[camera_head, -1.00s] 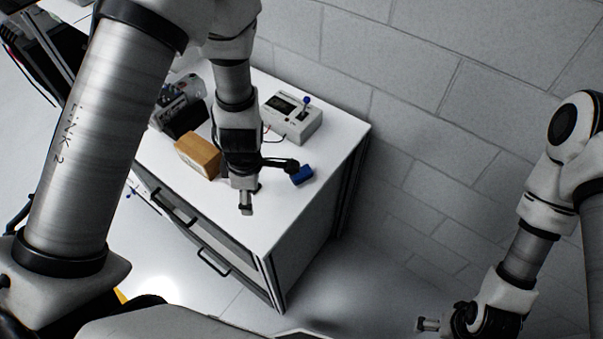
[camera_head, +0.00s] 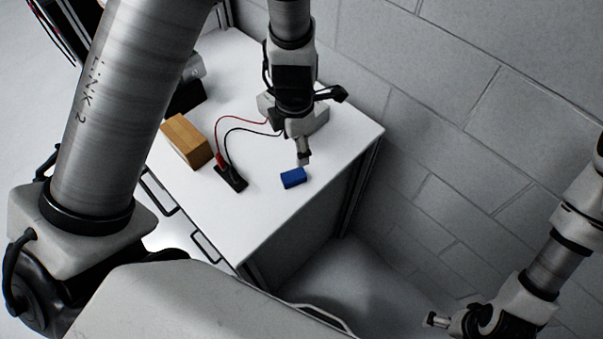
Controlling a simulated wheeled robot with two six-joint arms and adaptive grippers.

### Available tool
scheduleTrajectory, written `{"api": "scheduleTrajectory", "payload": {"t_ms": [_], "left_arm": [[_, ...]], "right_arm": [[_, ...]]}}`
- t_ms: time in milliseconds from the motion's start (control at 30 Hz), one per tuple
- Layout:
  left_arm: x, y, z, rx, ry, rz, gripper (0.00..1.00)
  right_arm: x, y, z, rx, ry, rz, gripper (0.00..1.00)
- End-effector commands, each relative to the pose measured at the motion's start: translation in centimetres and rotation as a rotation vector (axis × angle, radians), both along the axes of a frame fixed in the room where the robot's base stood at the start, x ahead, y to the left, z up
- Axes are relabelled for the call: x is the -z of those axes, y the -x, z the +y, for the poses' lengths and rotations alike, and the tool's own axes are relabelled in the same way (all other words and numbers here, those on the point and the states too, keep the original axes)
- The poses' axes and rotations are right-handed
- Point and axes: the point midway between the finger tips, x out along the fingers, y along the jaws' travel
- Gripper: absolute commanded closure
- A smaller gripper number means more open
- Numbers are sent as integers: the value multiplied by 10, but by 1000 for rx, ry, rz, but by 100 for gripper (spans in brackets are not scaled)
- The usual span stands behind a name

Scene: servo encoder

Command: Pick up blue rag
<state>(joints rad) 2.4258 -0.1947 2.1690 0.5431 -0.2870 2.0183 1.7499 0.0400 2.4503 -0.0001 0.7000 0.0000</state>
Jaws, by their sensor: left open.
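The blue rag (camera_head: 293,178) is a small folded block lying on the white cabinet top near its right edge. My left gripper (camera_head: 303,158) points down just behind and above the rag. It is open and empty, and I cannot tell whether its tip touches the rag. My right gripper (camera_head: 436,320) is at the lower right, away from the cabinet, in front of the wall and floor. Its fingers are too small to read.
The white cabinet top (camera_head: 262,225) is clear in front of the rag. A brown wooden box (camera_head: 187,141) stands to the left. A black part (camera_head: 231,179) with red and black wires lies between them. A light device (camera_head: 318,117) is partly hidden behind my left gripper. A grey block wall (camera_head: 440,130) rises at right.

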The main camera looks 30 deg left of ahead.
Motion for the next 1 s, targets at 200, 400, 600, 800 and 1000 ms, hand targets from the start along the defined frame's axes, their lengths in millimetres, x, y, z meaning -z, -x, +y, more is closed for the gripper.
{"api": "scheduleTrajectory", "payload": {"t_ms": [200,400,600,800,1000], "left_arm": [[41,0,0,1,0,0,31],[56,0,0,1,0,1,31],[82,1,1,0,1,3,31],[120,1,5,0,0,1,31],[126,1,5,1,-1,-1,31]], "right_arm": [[41,0,0,0,0,0,0],[51,0,0,0,0,0,0],[52,0,0,0,0,0,0],[64,0,0,0,0,-1,0],[64,0,0,0,0,0,0]]}}
